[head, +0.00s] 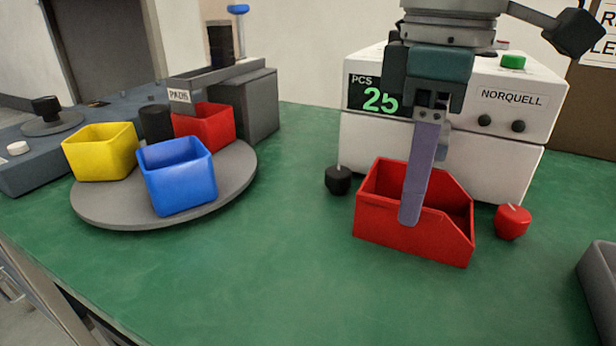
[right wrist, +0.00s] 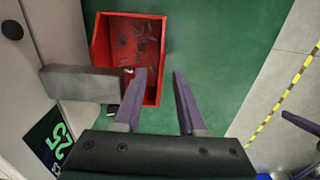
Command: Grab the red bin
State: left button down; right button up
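A red bin (head: 410,235) stands on the green table in front of the white counting machine. In the right wrist view the red bin (right wrist: 127,18) holds several small grey pieces. My right gripper (head: 412,215) points down at its near wall. In the right wrist view my right gripper (right wrist: 160,75) is open, with one finger over the bin's inside and the other outside the wall; contact cannot be told. Another red bin (head: 215,125) sits on the grey turntable (head: 110,212). What seem to be my left gripper's purple fingers (right wrist: 303,128) show partly at the right edge.
The counting machine (head: 520,75) is close behind the bin, and a grey chute (right wrist: 75,83) reaches to it. A black knob (head: 338,180) and a red knob (head: 512,222) flank it. Yellow (head: 100,155) and blue (head: 180,178) bins share the turntable. A grey tray (head: 600,275) is at right.

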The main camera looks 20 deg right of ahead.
aim_at(401, 250)
notch_tip(401, 250, down, 4)
jog(key=shift+f+b, duration=0.1)
jog(key=shift+b, duration=0.35)
grip_shut()
dwell(1.1)
